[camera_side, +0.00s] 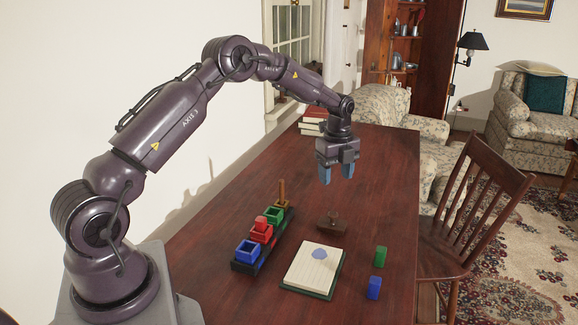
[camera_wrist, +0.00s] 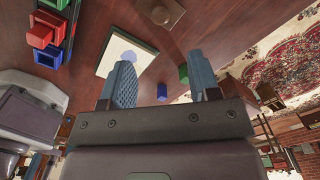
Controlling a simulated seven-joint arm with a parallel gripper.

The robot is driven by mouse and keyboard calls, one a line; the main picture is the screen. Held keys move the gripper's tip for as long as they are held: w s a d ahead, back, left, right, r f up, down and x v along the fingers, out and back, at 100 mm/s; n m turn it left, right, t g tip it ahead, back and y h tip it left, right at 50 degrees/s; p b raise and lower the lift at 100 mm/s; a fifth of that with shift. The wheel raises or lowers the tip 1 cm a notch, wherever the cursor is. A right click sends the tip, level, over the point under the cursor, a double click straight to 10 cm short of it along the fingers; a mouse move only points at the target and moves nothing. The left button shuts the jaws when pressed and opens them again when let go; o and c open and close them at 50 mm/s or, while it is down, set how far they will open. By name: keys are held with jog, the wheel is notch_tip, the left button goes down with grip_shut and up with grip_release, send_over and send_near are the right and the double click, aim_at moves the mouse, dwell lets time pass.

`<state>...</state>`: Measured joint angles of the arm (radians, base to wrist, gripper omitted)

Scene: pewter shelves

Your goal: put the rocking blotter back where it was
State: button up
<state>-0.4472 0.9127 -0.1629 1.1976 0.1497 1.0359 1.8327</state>
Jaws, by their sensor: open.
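The rocking blotter (camera_side: 331,223), a dark brown block with a knob on top, stands on the table just beyond the far edge of the writing pad (camera_side: 300,280). The blotter also shows at the top of the wrist view (camera_wrist: 160,12). The cream pad has a dark border and a pale blue patch (camera_side: 320,254) near its far edge. My gripper (camera_side: 336,174) is open and empty, pointing down above the table, higher than the blotter and apart from it. Its two blue fingers are spread in the wrist view (camera_wrist: 160,62).
Left of the pad, a black tray (camera_side: 238,268) holds blue (camera_side: 248,252), red (camera_side: 261,231) and green (camera_side: 279,216) boxes, with a wooden post (camera_side: 282,192) beyond. Green (camera_side: 380,257) and blue (camera_side: 374,288) blocks lie right. Books (camera_side: 314,120) are stacked far back. The table's far half is mostly clear.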

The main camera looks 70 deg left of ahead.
jog(key=s+d+r+n+t, duration=0.1)
jog(key=s+d+r+n, duration=0.25)
jog(key=r, duration=0.25)
jog(key=s+d+r+n+t+y, duration=0.1)
jog(key=s+d+r+n, duration=0.1)
jog(key=s+d+r, duration=0.3)
jog(key=s+d+r+n, duration=0.1)
jog(key=d+r+n, duration=0.1)
jog(key=r, duration=0.5)
jog(key=s+d+n+t, duration=0.1)
jog(key=s+d+n, duration=0.1)
jog(key=s, duration=0.4)
jog(key=s+d+r+n+t, duration=0.1)
jog(key=s+d+n, duration=0.2)
jog(key=s+n, duration=0.2)
jog(key=s+d+n+t+h, duration=0.1)
jog(key=s+d+n, duration=0.1)
jog(key=s, duration=0.7)
jog(key=shift+s+d+r+n+t, duration=0.15)
jog(key=shift+d+r+n+t, duration=0.2)
jog(key=shift+n, duration=0.4)
